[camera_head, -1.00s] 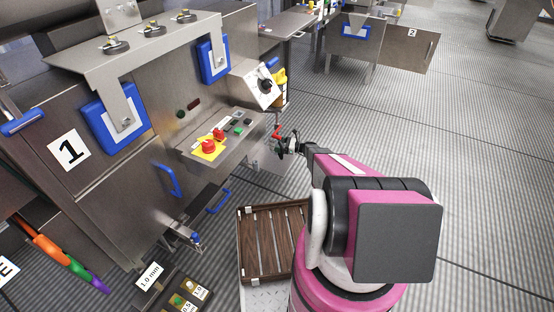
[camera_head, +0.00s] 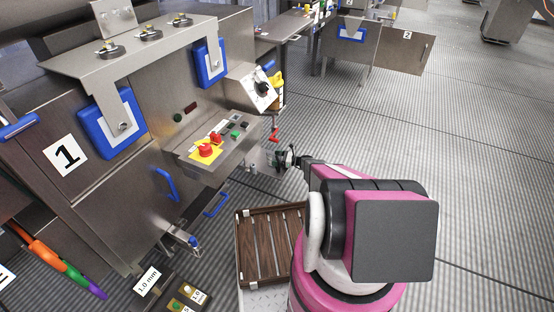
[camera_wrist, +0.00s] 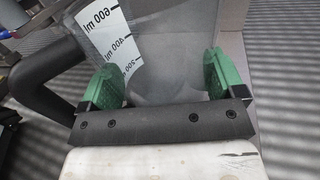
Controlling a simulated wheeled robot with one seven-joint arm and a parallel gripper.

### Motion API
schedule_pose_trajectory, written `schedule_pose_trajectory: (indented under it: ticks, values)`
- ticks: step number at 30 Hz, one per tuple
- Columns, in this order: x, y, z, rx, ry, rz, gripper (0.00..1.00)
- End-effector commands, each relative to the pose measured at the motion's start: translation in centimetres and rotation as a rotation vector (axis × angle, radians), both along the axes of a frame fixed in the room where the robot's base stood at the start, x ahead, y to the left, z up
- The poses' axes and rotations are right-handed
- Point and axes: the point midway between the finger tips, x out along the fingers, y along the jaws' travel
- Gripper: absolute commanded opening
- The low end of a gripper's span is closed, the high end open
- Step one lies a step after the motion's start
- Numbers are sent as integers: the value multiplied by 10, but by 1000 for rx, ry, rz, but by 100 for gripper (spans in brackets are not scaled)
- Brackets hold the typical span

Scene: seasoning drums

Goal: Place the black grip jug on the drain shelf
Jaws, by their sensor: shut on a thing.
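The black grip jug (camera_wrist: 165,45) is a clear, see-through vessel with a white millilitre scale and a black handle (camera_wrist: 45,85) on its left in the wrist view. My gripper (camera_wrist: 161,82) has its two green pads on either side of the jug body, shut on it. In the head view my gripper (camera_head: 284,159) is in front of the machine's lower right corner, below a red spout. The jug is small and hard to make out there. I cannot tell for sure which surface is the drain shelf.
The steel machine marked 1 (camera_head: 68,152) fills the left, with a control panel (camera_head: 218,145) close to my gripper. A brown slatted tray (camera_head: 238,255) lies beside my base. A yellow-handled part (camera_head: 276,82) hangs above the red spout (camera_head: 273,134). Open floor lies to the right.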

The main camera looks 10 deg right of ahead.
Motion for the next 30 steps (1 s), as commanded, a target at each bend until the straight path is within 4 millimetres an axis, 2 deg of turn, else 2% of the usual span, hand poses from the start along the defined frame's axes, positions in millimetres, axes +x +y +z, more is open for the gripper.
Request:
schedule_pose_trajectory:
  ticks: [1, 2, 11, 13, 17, 24, 30]
  values:
    - [0, 0, -1, 0, 0, 0, 92]
    - [0, 0, -1, 0, 0, 0, 100]
    - [0, 0, 3, 0, -1, 0, 100]
    - [-2, -6, 2, 0, 0, -1, 100]
    - [-10, -26, 2, -1, 0, -2, 100]
    - [-27, -71, 2, 0, 0, -2, 100]
    - [-38, -100, 2, -1, 0, -2, 100]
